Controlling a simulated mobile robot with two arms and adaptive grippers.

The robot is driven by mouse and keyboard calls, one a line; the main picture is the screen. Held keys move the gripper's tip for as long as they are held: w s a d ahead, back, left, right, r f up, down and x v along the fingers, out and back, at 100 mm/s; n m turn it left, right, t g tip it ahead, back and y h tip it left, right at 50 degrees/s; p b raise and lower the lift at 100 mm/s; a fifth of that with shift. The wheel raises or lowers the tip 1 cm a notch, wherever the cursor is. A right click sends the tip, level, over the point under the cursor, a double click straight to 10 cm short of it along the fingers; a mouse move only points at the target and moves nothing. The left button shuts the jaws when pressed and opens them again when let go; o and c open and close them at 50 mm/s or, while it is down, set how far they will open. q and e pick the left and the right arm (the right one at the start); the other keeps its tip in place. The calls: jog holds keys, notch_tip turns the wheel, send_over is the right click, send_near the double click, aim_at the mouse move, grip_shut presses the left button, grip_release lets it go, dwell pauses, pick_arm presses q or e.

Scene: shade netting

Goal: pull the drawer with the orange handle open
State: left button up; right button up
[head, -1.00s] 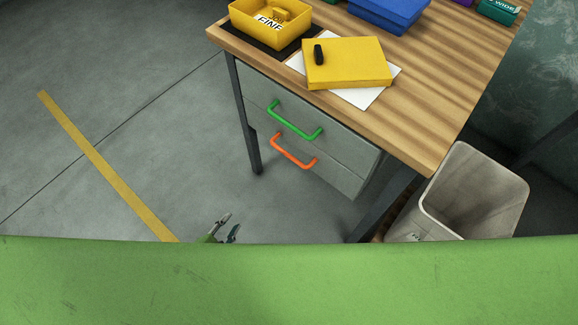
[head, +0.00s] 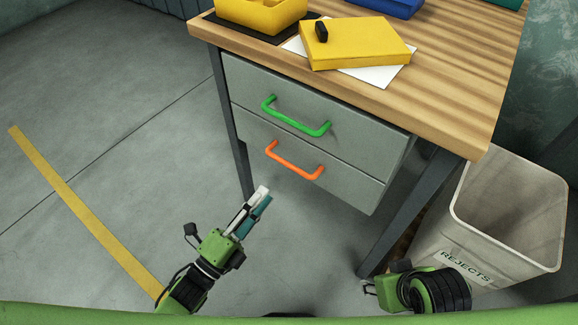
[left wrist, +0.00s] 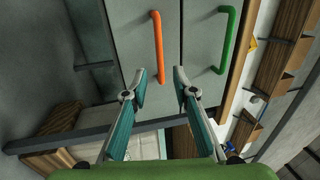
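The orange handle (head: 294,160) is a bent bar on the lower grey drawer (head: 330,178), whose front sits flush under the upper drawer. My left gripper (head: 264,194) is below and left of the handle, apart from it and pointing up toward the drawer front. In the left wrist view my left gripper (left wrist: 160,80) is open and empty, and the orange handle (left wrist: 158,45) shows ahead, its near end lined up between the fingertips. My right gripper (head: 372,288) is low in the head view by the desk leg, partly hidden; its fingers are unclear.
A green handle (head: 296,118) is on the upper drawer (head: 350,130). The wooden desktop (head: 450,100) holds a yellow bin (head: 262,14) and a yellow box (head: 355,45). A bin marked REJECTS (head: 500,235) stands at right, near my right arm.

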aim_at(289, 163)
pick_arm(q)
jog(key=b+x, duration=0.1)
jog(key=x, duration=1)
jog(key=shift+w+d, duration=0.2)
jog(key=shift+w, duration=0.05)
jog(key=shift+c, duration=0.4)
grip_shut()
